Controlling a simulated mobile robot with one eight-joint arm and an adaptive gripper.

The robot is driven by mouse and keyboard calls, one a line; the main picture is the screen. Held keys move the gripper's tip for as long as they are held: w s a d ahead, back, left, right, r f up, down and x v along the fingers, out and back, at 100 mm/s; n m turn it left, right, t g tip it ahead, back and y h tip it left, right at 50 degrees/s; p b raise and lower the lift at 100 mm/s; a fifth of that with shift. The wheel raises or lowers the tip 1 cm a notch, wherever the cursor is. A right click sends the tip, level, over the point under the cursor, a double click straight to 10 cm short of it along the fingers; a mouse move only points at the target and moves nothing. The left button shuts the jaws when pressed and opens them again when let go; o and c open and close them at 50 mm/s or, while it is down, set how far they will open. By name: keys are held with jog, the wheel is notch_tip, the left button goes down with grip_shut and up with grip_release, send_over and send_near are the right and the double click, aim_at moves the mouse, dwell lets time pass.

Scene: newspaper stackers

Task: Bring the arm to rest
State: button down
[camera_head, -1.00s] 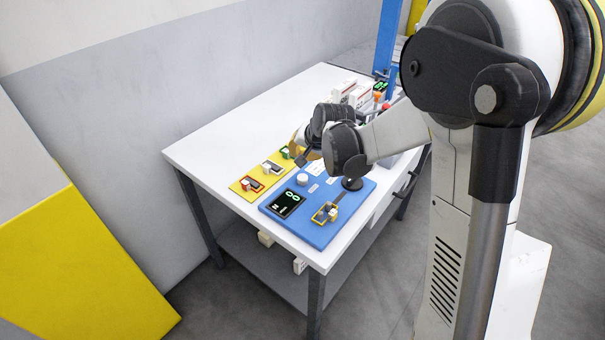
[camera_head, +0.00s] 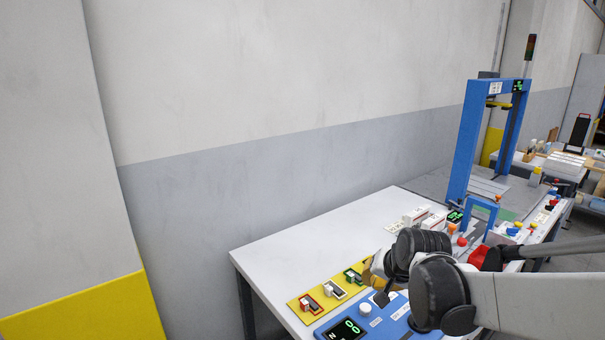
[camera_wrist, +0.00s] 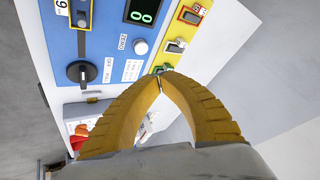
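My arm reaches in from the right over a white table (camera_head: 290,240). My gripper (camera_wrist: 161,78) has two orange ribbed fingers. In the wrist view their tips meet, with nothing seen between them. In the head view the gripper is mostly hidden behind dark arm joints, above the far edge of a blue control panel (camera_head: 378,325). The panel carries a lit green display (camera_wrist: 143,12), a white zero button (camera_wrist: 140,47) and a black rotary knob (camera_wrist: 80,72). Beyond the fingertips is a yellow strip (camera_wrist: 185,33) with red, white and green framed switches.
A blue frame machine (camera_head: 465,140) stands at the back right of the table, with white boxes (camera_head: 420,217) and coloured buttons near it. A grey and white wall (camera_head: 300,100) stands behind. The table's left part is bare.

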jog(key=s+r+n, duration=0.2)
jog(key=s, duration=1)
jog(key=s+r+n+h, duration=0.1)
jog(key=s+r+n, duration=0.1)
jog(key=s, duration=0.9)
jog(key=shift+s+d+n, duration=0.35)
jog(key=shift+n, duration=0.05)
